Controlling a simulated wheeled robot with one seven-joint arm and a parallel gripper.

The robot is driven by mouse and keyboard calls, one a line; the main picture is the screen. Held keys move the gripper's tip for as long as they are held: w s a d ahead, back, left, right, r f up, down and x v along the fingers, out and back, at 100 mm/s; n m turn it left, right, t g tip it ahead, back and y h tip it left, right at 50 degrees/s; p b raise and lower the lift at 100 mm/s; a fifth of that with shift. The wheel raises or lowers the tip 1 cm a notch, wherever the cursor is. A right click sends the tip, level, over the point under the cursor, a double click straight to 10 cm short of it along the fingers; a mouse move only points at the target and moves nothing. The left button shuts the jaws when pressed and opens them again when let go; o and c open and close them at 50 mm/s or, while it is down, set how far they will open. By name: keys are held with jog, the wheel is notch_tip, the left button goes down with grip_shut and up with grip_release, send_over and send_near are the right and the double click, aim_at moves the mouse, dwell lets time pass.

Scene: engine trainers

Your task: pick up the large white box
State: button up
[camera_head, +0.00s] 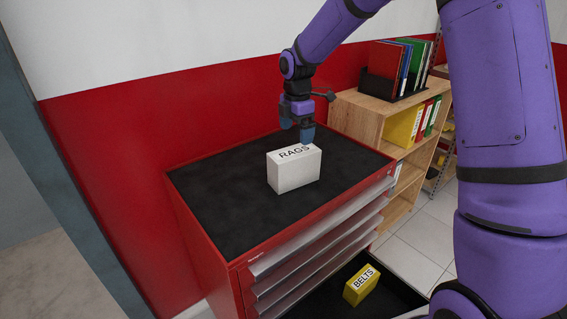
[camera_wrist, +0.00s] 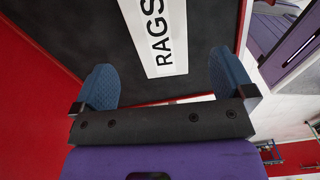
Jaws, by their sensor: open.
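The large white box (camera_head: 294,172), marked RAGS, stands on the black top of the red tool cabinet. In the wrist view its white top (camera_wrist: 158,38) lies between and beyond my two blue fingertips. My gripper (camera_head: 297,128) is just above and behind the box in the head view, pointing down. In the wrist view my gripper (camera_wrist: 160,85) is open, with clear gaps between the fingers and the box. Nothing is held. In the head view one finger overlaps the box's top right edge, and I cannot tell whether it touches.
The red cabinet (camera_head: 205,247) has an open lower drawer holding a yellow BELTS box (camera_head: 361,285). A wooden shelf (camera_head: 356,117) with binders and a dark file holder stands close on the right. A red and white wall is behind. The cabinet top around the box is clear.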

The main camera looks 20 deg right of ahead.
aim_at(294, 151)
notch_tip(294, 151, down, 11)
jog(key=shift+a+r, duration=0.15)
jog(key=shift+r, duration=0.05)
jog(key=c, duration=1.1)
jog(key=shift+r, duration=0.1)
